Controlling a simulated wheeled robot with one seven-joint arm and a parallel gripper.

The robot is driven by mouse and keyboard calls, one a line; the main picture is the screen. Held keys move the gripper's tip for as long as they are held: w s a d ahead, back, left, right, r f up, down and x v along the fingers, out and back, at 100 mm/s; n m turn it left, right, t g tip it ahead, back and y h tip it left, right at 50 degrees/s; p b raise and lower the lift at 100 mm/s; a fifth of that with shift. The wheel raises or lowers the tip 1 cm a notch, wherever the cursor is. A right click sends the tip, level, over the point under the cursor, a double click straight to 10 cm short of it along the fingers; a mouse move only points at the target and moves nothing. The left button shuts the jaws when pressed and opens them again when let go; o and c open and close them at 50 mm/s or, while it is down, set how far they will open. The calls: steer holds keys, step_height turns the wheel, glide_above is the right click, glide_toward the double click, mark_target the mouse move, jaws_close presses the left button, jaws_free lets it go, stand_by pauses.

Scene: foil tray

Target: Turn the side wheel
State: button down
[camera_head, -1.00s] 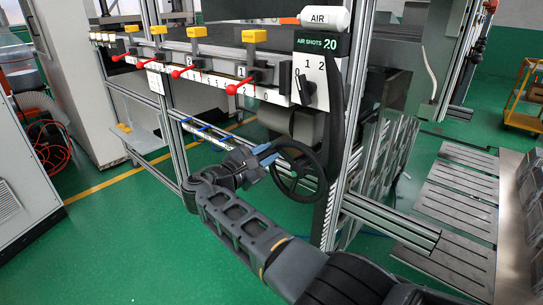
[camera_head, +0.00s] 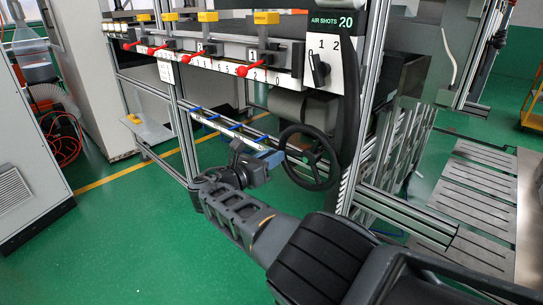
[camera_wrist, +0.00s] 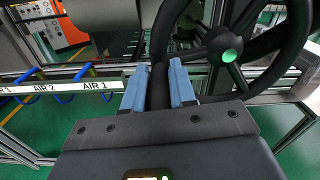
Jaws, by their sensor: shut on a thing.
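The side wheel is a black spoked handwheel (camera_head: 309,157) with a green hub, mounted low on the side of the machine frame. In the wrist view its rim (camera_wrist: 290,52) and green hub fill the upper right. My gripper (camera_head: 279,158) is at the wheel's left edge. In the wrist view my gripper (camera_wrist: 160,85) has its two blue fingers on either side of the black rim, with the rim running between them. It is shut on the rim.
Red-handled levers (camera_head: 243,71) and yellow blocks line the panel above. A black selector knob (camera_head: 319,68) sits above the wheel. A rail with blue hooks (camera_head: 234,126) runs left of it. Green floor (camera_head: 110,235) lies open at the lower left.

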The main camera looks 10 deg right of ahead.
steer(key=shift+f+n, duration=0.3)
stand_by(0.4)
steer(key=c, duration=0.9)
jaws_free()
steer(key=shift+p+v, duration=0.75)
steer(key=shift+v, duration=3.15)
